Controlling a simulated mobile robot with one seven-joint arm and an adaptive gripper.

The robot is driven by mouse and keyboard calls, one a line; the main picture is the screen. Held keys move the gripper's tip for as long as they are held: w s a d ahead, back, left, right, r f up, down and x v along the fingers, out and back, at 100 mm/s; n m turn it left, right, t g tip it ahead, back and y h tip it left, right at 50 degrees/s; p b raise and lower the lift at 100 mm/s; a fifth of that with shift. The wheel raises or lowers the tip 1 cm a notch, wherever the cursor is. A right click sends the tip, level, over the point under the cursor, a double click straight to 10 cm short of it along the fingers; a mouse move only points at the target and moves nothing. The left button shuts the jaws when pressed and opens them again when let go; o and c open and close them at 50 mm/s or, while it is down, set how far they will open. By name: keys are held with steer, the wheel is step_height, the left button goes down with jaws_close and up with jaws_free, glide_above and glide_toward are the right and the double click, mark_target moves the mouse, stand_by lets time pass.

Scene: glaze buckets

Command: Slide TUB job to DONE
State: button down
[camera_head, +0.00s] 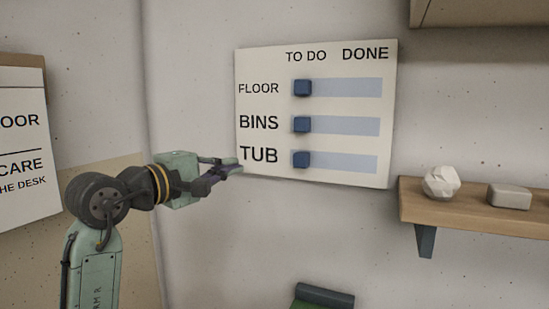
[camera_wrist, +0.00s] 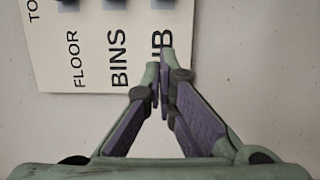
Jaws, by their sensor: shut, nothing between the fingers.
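The white job board (camera_head: 318,175) hangs on the wall, with TO DO and DONE headings and rows FLOOR, BINS and TUB. The blue TUB slider (camera_head: 301,159) sits at the left, TO DO end of its pale blue track (camera_head: 350,162). My gripper (camera_head: 238,167) is shut and empty, just left of the TUB slider, near the board's lower left edge. In the wrist view my gripper (camera_wrist: 160,75) has its fingertips together over the TUB lettering, partly hiding it. The board (camera_wrist: 55,75) also shows there, rotated. Whether the fingertips touch the board I cannot tell.
The blue BINS slider (camera_head: 301,124) and FLOOR slider (camera_head: 302,88) also sit at their TO DO ends. A wooden shelf (camera_head: 470,215) at right holds a white faceted object (camera_head: 441,182) and a grey block (camera_head: 509,196). Bare wall lies below the board.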

mark_target(302, 160)
steer(key=p+x, duration=0.3)
steer(key=x, duration=0.7)
steer(key=shift+r, duration=0.1)
steer(key=d, duration=0.1)
steer(key=s+d+p, duration=0.1)
steer(key=d, duration=0.1)
steer(key=shift+s, duration=0.1)
steer(key=shift+s+d, duration=0.1)
steer(key=shift+d, duration=0.2)
steer(key=shift+d, duration=0.1)
steer(key=s+d, duration=0.1)
steer(key=d, duration=0.3)
steer(key=s+d, duration=0.2)
steer(key=d, duration=0.1)
steer(key=s+d, duration=0.2)
steer(key=d, duration=0.2)
steer(key=shift+d+p, duration=0.3)
steer(key=shift+p, duration=0.1)
steer(key=shift+w, duration=0.1)
